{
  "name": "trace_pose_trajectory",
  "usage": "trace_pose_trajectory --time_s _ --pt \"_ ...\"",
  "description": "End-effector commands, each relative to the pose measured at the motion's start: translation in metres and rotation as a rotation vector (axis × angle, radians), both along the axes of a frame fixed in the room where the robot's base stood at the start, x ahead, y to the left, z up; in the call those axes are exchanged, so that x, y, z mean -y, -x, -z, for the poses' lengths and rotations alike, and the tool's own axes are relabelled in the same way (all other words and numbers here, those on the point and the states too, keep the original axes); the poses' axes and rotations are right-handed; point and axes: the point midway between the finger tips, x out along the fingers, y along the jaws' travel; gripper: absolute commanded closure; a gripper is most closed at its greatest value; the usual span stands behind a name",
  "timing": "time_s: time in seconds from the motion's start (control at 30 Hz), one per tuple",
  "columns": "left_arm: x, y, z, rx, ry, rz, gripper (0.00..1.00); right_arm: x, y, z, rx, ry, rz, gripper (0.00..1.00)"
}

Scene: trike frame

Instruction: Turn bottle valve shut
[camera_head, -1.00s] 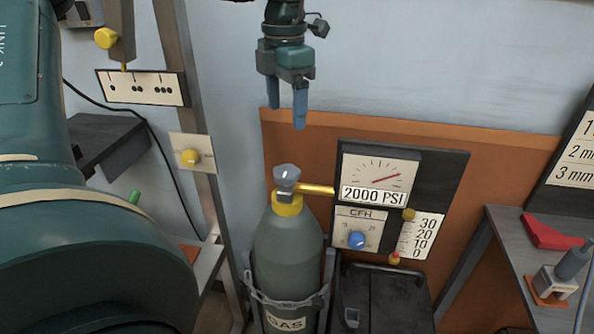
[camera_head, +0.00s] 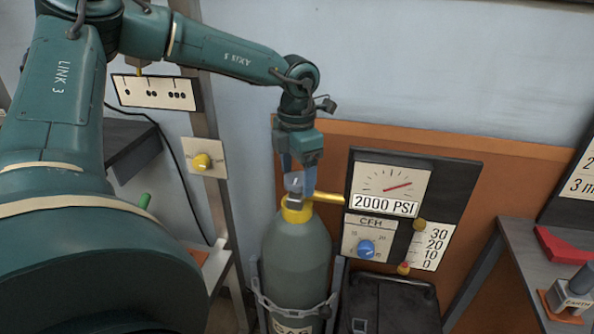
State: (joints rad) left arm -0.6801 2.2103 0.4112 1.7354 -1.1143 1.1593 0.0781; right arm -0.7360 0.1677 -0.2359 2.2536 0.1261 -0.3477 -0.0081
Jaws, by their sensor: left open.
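The grey-green gas bottle (camera_head: 297,262) stands upright in a metal holder, with a yellow collar (camera_head: 297,211) at its neck. The grey valve knob (camera_head: 294,183) sits on top, partly hidden by my gripper. My left gripper (camera_head: 298,178) points down over the knob, its blue fingers spread with the knob between or just behind them. I cannot tell whether the fingers touch it. A yellow pipe (camera_head: 330,197) runs from the valve to the gauge panel. The pressure gauge (camera_head: 390,187) reads 2000 PSI. My right gripper does not show.
The dark gauge panel (camera_head: 463,180) with a blue CFH knob (camera_head: 366,249) stands close right of the bottle. A metal post with a yellow knob (camera_head: 202,162) is at left. A grey table (camera_head: 530,250) with a red block (camera_head: 563,244) is at right.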

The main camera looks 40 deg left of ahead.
Motion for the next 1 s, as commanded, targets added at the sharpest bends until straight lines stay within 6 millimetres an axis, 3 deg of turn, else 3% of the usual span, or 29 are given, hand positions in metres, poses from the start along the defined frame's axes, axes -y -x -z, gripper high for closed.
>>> trace_pose_trajectory --time_s 0.17,0.7,1.0 --pt "0.0001 0.0001 0.0000 0.000 0.000 0.000 0.28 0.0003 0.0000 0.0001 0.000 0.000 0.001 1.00" --pt "0.0000 0.0001 -0.0004 -0.001 0.000 0.000 0.71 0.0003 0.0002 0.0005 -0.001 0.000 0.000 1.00" --pt "-0.0001 0.0000 0.0010 -0.001 -0.001 0.042 0.71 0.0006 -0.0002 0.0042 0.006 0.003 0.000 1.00"
